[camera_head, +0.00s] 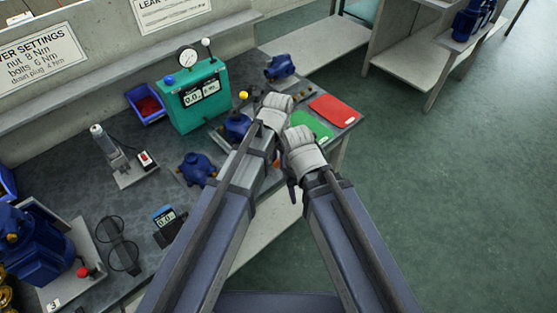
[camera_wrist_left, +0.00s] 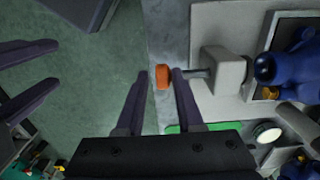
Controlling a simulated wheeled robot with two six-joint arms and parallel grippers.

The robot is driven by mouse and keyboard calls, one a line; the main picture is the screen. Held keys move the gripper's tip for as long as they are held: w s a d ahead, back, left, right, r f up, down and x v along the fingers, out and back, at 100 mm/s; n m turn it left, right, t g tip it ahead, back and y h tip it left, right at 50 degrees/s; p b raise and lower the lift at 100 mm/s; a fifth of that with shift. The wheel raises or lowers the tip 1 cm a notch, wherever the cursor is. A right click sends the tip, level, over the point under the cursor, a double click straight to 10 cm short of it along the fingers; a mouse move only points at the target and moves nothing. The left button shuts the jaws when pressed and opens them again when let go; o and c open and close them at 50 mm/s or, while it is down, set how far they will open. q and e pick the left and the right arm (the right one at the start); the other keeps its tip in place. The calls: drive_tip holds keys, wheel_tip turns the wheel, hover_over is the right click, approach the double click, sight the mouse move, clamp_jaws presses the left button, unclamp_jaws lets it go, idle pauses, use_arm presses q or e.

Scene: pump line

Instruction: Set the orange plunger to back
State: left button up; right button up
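The orange plunger (camera_wrist_left: 162,77) has a round orange knob on a grey rod that runs into a pale block (camera_wrist_left: 222,70), in the left wrist view. My left gripper (camera_wrist_left: 160,73) is open, with one fingertip on each side of the knob. The right-hand finger overlaps the picture near the rod; I cannot tell whether it touches. In the head view my left gripper (camera_head: 277,117) is over the front edge of the bench and its wrist hides the plunger area. My right gripper (camera_head: 300,165) is beside it, off the bench edge; its spread fingers appear at the left of the wrist view.
Blue pump bodies (camera_head: 196,168) stand on the dark bench, with one (camera_wrist_left: 295,65) beside the pale block. A teal gauge box (camera_head: 194,96), blue bin (camera_head: 146,104), green mat (camera_head: 309,127) and red mat (camera_head: 334,110) are around.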

use_arm(q)
wheel_tip(320, 180, up, 8)
drive_tip(key=p, duration=0.7)
drive_tip(key=shift+f, duration=0.15)
drive_tip(key=s+a+n, duration=0.3)
drive_tip(key=a+n, duration=0.2)
drive_tip(key=a, duration=0.3)
drive_tip(key=s+a+n, duration=0.3)
drive_tip(key=a+n, duration=0.2)
drive_tip(key=a, duration=0.3)
drive_tip(key=s+d+m+y, duration=0.1)
drive_tip(key=s+d+m, duration=0.3)
drive_tip(key=d, duration=0.6)
drive_tip(key=shift+s+d+p, duration=0.3)
drive_tip(key=shift+s+d, duration=0.05)
drive_tip(key=shift+s, duration=0.65)
drive_tip(key=shift+c, duration=0.2)
